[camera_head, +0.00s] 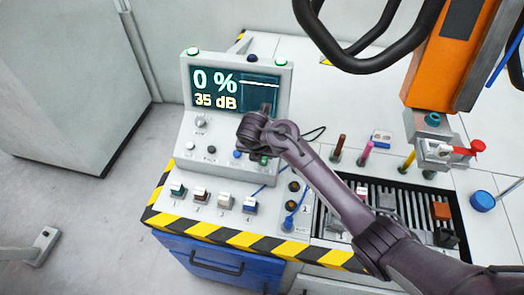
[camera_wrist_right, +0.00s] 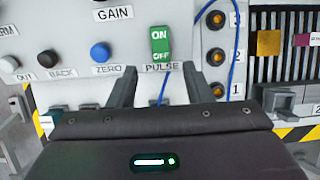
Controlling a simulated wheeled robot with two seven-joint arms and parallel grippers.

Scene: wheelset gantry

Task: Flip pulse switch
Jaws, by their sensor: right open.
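The pulse switch is a green rocker (camera_wrist_right: 160,43) marked ON at the top and OFF at the bottom, above the PULSE label on the console's sloped face. Its OFF part looks darker and foreshortened; I cannot tell surely which half is pressed. In the head view only a small green part (camera_head: 264,160) shows beside my gripper. My right gripper (camera_wrist_right: 160,85) is open and empty, its two fingers apart just below the switch, one on each side of the PULSE label. In the head view its wrist covers the console's lower right. My left gripper is not in view.
The console screen (camera_head: 214,90) reads 0 % and 35 dB. A blue ZERO button (camera_wrist_right: 100,52) and black BACK button (camera_wrist_right: 48,58) sit left of the switch. Numbered sockets (camera_wrist_right: 216,55) and a blue cable (camera_wrist_right: 234,60) lie to its right. An orange probe unit (camera_head: 440,70) stands at right.

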